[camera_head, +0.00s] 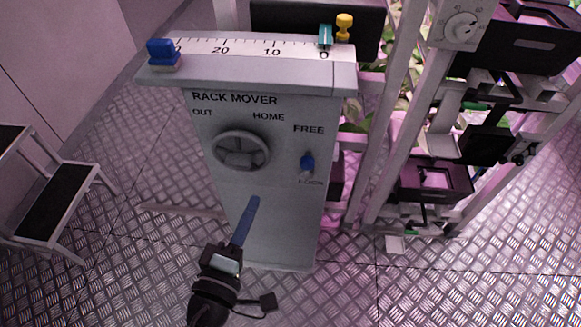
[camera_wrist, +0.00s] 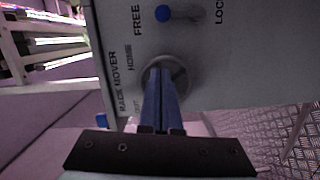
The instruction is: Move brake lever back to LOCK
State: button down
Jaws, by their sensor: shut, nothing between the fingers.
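The brake lever is a small blue-knobbed lever (camera_head: 307,162) on the right of the grey rack mover panel, between the FREE label above and the LOCK label below. In the wrist view its blue knob (camera_wrist: 162,13) is nearer FREE, with the stem reaching toward LOCK. My gripper (camera_head: 255,199) has its long blue fingers together and empty, below and left of the lever in the head view. In the wrist view the fingertips (camera_wrist: 161,71) overlap the handwheel, apart from the lever; I cannot tell whether they touch the panel.
A round handwheel (camera_head: 240,151) sits left of the lever. A scale (camera_head: 250,48) on top carries a blue block (camera_head: 163,53) at its left end and a teal marker (camera_head: 325,38) near 0. Rack posts stand right; a step stool (camera_head: 60,195) stands left.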

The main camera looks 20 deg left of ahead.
aim_at(307, 169)
jog(key=shift+r, duration=0.1)
jog(key=w+d+p, duration=0.1)
jog(key=w+d, duration=0.1)
jog(key=w, duration=0.9)
jog(key=shift+w+d+f, duration=0.15)
jog(key=shift+d+f, duration=0.25)
jog(key=shift+f, duration=0.05)
